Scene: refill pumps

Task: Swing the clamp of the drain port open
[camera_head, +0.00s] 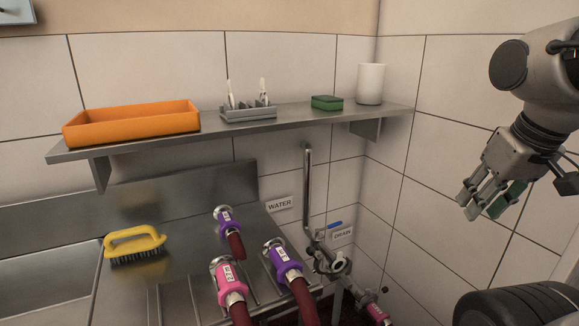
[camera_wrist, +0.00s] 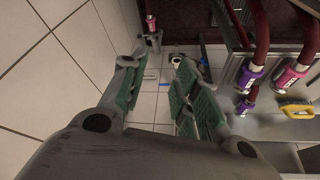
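The drain port (camera_head: 338,266) is a round metal opening on the steel pipework, low at the right end of the counter, below the DRAIN label (camera_head: 342,235). Its clamp is too small to make out, so I cannot tell its state. A blue valve handle (camera_head: 335,224) sits just above it. In the wrist view a round pale fitting (camera_wrist: 175,60) beside a blue handle (camera_wrist: 152,78) shows beyond the fingers. My gripper (camera_head: 482,207) is in the air to the right of the port and well apart from it. Its green-padded fingers (camera_wrist: 158,66) are apart with nothing between them.
Hoses with purple collars (camera_head: 285,256) and a pink collar (camera_head: 227,276) stand left of the port. A shelf (camera_head: 300,115) above holds an orange tray (camera_head: 135,122), a sponge and a cup. A yellow brush (camera_head: 135,242) lies on the counter. The right wall side is clear.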

